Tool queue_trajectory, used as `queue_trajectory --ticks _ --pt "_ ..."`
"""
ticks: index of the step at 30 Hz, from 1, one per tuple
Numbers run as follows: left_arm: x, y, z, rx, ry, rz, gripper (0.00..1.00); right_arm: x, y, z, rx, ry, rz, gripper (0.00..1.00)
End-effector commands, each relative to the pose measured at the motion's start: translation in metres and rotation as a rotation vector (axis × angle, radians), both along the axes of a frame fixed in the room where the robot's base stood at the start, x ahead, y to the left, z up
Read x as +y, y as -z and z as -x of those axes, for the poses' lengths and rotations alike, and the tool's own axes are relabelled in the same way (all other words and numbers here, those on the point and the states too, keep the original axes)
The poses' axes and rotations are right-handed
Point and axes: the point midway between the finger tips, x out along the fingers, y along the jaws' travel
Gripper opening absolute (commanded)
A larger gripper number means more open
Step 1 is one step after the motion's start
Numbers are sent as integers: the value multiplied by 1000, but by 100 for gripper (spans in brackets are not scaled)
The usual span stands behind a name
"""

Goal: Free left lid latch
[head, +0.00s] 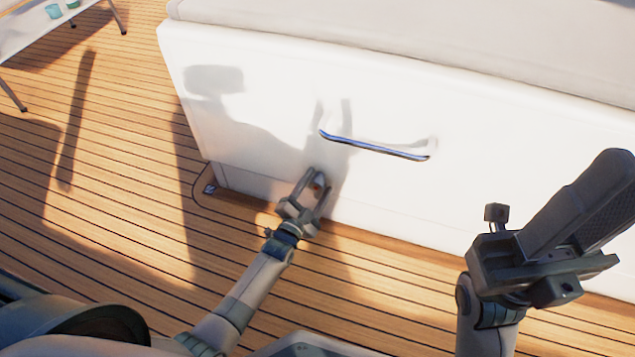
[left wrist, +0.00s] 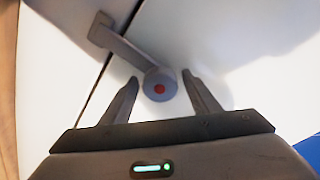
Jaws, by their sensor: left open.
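The left lid latch is a grey arm with a round hub and a red dot (left wrist: 159,88) in the left wrist view. Its bent end (left wrist: 102,30) lies across the dark seam of the white panel, at upper left. My left gripper (left wrist: 160,75) is open, with one finger on each side of the hub; contact cannot be told. In the head view my left gripper (head: 318,180) is low against the white box front (head: 250,120), and its fingers largely hide the latch. My right gripper (head: 590,215) is raised at the right, close to the camera; its jaw state is unclear.
A metal handle bar (head: 375,147) is fixed on the box front, above and right of my left gripper. A pale cushion (head: 420,35) tops the box. Wooden deck (head: 110,200) lies open at the left. A small table (head: 40,32) with cups stands at the far left.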

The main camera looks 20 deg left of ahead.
Motion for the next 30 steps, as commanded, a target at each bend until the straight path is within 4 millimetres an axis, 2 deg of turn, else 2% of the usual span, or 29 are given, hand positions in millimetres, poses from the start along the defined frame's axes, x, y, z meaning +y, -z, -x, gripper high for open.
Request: queue_trajectory --ticks 5,6,11,23,30 --pt "0 0 0 0 0 0 56 0 1 0 5 -1 0 31" --pt "0 0 0 0 0 0 53 0 1 -1 7 -1 1 31" --pt "0 0 0 0 0 0 16 1 3 -3 12 -1 2 31" --pt "0 1 0 4 1 34 16 2 3 -5 16 -1 3 31" --pt "0 1 1 8 1 142 16 1 3 -4 17 1 2 31"
